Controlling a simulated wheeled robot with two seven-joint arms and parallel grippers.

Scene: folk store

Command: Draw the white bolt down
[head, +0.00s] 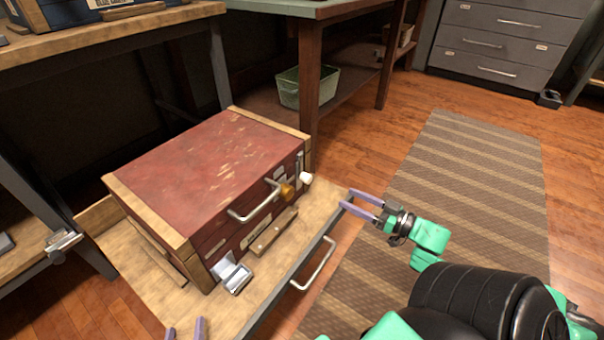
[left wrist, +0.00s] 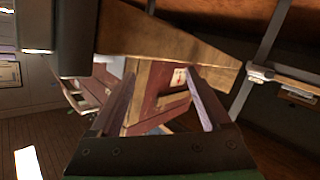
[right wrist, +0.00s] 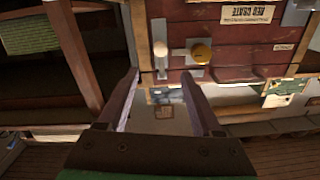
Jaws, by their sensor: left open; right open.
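A red crate (head: 205,160) with wooden edges stands on a wooden board. In the right wrist view the white bolt (right wrist: 160,48) appears just beyond my fingertips, beside an orange knob (right wrist: 202,53). My right gripper (head: 348,199) is open and empty, to the right of the bolt and apart from it. My left gripper (head: 186,332) is open at the bottom edge, and its wrist view shows the crate's side (left wrist: 165,92) beyond its fingers.
A metal handle (head: 252,205) and a silver latch (head: 232,274) are on the crate's front. The wooden board (head: 325,197) has a handle (head: 315,265) on its front edge. A workbench (head: 310,80) stands behind. A striped rug (head: 450,190) lies on open floor at right.

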